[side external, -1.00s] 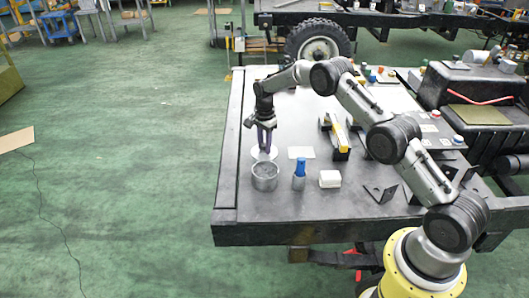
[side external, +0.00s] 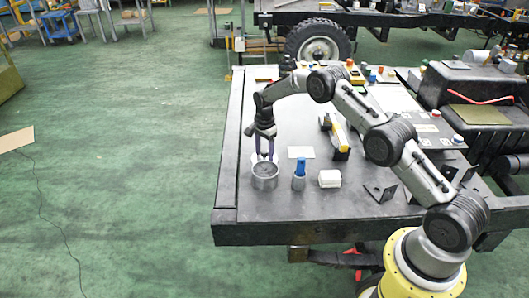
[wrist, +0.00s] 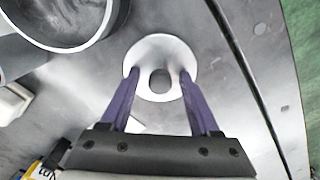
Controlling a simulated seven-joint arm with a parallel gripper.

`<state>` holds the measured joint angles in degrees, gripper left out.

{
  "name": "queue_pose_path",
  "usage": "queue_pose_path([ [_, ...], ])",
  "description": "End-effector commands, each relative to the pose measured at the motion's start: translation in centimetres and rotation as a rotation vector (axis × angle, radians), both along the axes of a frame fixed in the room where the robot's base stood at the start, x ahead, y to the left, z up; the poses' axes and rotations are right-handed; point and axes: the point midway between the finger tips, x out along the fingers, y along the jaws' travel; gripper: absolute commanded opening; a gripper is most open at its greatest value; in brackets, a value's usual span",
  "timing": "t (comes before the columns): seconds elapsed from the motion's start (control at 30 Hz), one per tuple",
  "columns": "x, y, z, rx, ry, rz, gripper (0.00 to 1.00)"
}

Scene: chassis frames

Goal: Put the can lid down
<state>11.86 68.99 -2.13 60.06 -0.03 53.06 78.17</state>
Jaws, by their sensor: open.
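The can lid (wrist: 160,48) is a white disc with a round grey knob in its middle. In the side view the lid (side external: 255,157) shows partly, low over the table just behind the can, and appears to lie flat on the table. My gripper (wrist: 159,74) is open above it. Its two purple fingers stand either side of the knob with a gap on each side. In the side view my gripper (side external: 265,159) points down, its fingertips at the lid partly behind the can. The grey can (side external: 264,183) stands upright; its round rim (wrist: 82,46) is at upper left in the wrist view.
A yellow-and-black tool (side external: 340,138) and black brackets (side external: 379,192) are farther right. The table's left edge (side external: 230,150) is close.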

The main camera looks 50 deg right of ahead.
Motion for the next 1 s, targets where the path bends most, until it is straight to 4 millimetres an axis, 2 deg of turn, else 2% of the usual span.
queue_pose_path([
  [0.13, 0.0, 0.0, 0.3, 0.000, -0.001, 0.000, 0.63],
  [0.23, 0.1, 0.0, 1.2, -0.001, -0.003, 0.000, 0.63],
  [0.7, 0.1, 0.0, 10.1, -0.001, -0.003, 0.000, 0.63],
  [0.83, 0.1, 0.0, 11.6, 0.000, -0.002, 0.000, 0.63],
  [1.0, 0.0, 0.0, 12.4, 0.000, 0.000, 0.000, 0.63],
])
